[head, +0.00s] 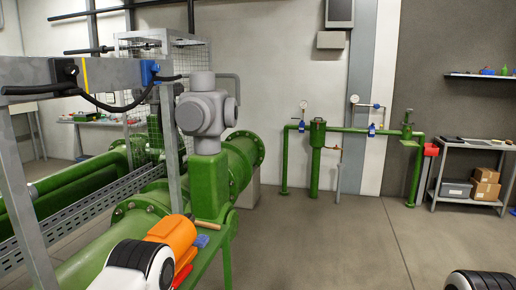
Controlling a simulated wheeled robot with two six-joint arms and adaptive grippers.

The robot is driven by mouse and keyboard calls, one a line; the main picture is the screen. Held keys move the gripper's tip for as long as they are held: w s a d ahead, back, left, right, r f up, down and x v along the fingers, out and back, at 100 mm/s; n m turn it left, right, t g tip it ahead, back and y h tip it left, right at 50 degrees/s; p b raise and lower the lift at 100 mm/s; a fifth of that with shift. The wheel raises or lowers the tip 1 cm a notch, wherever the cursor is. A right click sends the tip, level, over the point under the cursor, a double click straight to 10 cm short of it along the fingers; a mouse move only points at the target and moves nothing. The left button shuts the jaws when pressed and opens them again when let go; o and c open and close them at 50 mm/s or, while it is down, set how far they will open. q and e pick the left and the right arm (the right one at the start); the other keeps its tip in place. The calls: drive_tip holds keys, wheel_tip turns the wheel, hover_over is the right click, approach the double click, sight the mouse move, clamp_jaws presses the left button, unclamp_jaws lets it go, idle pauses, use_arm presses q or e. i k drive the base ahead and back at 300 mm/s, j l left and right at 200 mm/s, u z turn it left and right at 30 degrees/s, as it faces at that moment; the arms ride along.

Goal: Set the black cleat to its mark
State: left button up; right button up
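The black cleat (65,71) sits on the grey horizontal beam (112,72) at the upper left. A black cable (100,103) sags below the beam between the cleat and a blue clamp (150,72) farther right.
A grey valve actuator (206,112) on a green pipe stands right of the beam. A grey shelf table (470,160) with boxes stands far right. The middle floor is clear.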

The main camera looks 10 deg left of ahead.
sight(56, 66)
drive_tip(key=u, duration=1.35)
